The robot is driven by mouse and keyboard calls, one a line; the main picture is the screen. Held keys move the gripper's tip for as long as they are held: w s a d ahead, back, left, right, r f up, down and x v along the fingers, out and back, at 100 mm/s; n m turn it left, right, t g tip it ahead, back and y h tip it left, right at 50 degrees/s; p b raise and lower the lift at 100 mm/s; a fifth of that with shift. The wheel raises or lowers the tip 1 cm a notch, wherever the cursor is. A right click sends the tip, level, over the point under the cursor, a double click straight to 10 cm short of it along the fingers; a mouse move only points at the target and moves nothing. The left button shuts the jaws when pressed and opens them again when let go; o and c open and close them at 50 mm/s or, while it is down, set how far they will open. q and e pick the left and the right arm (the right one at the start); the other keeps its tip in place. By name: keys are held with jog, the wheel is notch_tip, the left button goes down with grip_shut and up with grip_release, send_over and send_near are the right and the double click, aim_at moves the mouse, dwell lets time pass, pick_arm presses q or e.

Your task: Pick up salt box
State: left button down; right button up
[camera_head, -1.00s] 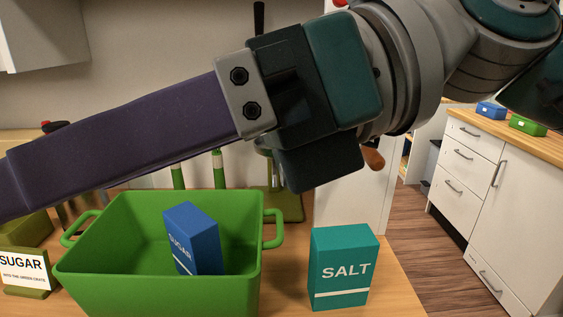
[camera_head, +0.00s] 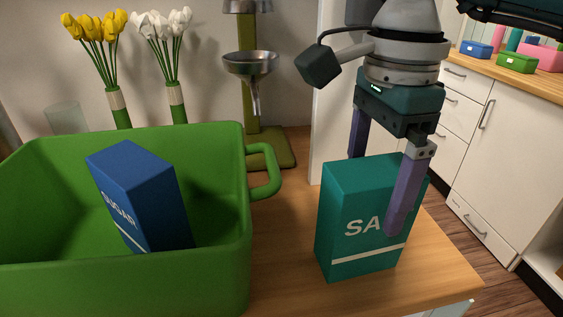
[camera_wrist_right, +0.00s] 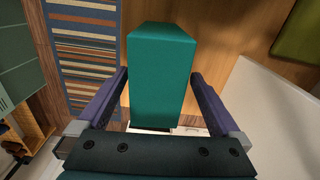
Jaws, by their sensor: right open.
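The teal salt box (camera_head: 345,215) stands upright on the wooden counter, right of the green crate. My right gripper (camera_head: 374,193) points down over it, with one purple finger in front of the box's labelled face and the other behind it. The front finger hides part of the label. In the right wrist view the salt box (camera_wrist_right: 160,75) lies between the two spread fingers (camera_wrist_right: 160,82), with a gap showing on each side. The gripper is open. My left gripper is not in view.
The green crate (camera_head: 240,215) holds a tilted blue sugar box (camera_head: 140,195). A scale-like stand (camera_head: 270,150) and yellow and white tulips (camera_head: 98,40) are behind. The counter (camera_head: 285,245) between crate and salt box is bare. White drawers (camera_head: 510,170) stand at the right.

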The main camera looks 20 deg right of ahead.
jog(key=f, duration=0.4)
jog(key=shift+s+a+f+p, duration=0.15)
jog(key=shift+a+f+p, duration=0.05)
jog(key=shift+f+p, duration=0.15)
jog(key=shift+c, duration=0.2)
jog(key=shift+r, duration=0.1)
grip_shut()
